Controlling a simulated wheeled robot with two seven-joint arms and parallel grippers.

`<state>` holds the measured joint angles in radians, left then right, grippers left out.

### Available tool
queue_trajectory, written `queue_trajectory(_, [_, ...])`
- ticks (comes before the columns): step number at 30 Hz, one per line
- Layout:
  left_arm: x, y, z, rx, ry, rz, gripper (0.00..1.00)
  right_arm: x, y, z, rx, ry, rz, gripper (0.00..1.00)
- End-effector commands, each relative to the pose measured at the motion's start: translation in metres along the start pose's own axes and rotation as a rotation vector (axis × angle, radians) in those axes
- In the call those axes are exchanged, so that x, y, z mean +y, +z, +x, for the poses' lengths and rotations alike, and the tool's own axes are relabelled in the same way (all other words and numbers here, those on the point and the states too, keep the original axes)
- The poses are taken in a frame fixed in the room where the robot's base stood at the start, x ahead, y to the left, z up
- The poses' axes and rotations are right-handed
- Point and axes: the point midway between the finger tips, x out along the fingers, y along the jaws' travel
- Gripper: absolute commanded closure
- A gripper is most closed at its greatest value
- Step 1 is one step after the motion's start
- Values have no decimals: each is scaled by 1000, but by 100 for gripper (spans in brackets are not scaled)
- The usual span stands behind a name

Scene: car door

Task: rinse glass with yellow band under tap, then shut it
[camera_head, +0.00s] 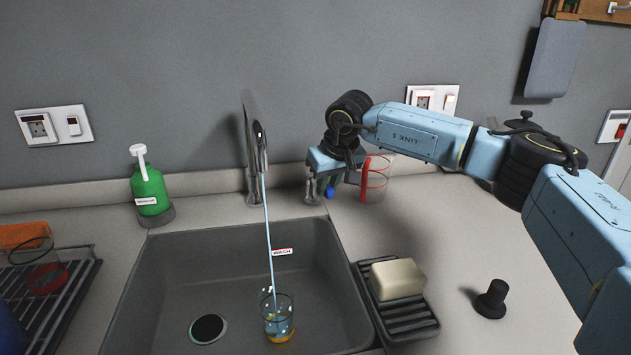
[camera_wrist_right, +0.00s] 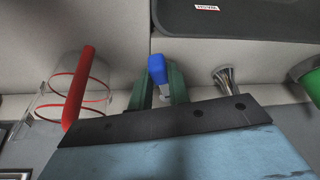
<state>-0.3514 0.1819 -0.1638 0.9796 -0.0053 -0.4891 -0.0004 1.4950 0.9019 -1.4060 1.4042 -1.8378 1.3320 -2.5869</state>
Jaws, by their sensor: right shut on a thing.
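The glass with a yellow band (camera_head: 278,322) stands upright in the sink (camera_head: 170,285). A thin stream of water (camera_head: 269,240) runs from the tap (camera_head: 256,150) down into it, and there is liquid in it. My right gripper (camera_head: 327,188) is behind the sink, to the right of the spout. In the right wrist view its green fingers (camera_wrist_right: 160,88) are shut on the blue tap handle (camera_wrist_right: 157,68). The chrome base (camera_wrist_right: 225,78) stands beside them. My left gripper is not in view.
A clear jug with red bands and handle (camera_head: 377,184) stands close to the right of my gripper. A soap bar (camera_head: 397,279) on a black dish and a black stopper (camera_head: 491,299) lie right of the sink. A green bottle (camera_head: 149,190) and a drying rack (camera_head: 75,290) are left.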

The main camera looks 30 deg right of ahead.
Motion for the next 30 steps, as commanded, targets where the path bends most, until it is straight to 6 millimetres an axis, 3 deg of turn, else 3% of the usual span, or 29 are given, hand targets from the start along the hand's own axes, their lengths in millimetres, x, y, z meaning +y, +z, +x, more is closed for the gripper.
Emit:
queue_trajectory(7, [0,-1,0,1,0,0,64,0,-1,0,4,-1,-1,100])
queue_trajectory(8, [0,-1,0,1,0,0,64,-1,-1,0,4,-1,-1,78])
queue_trajectory(12, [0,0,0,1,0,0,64,-1,-1,0,3,-1,-1,60])
queue_trajectory(23, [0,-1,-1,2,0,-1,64,-1,-1,-5,4,-1,0,60])
queue_trajectory(30, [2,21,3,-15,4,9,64,-1,-2,-48,7,-1,0,60])
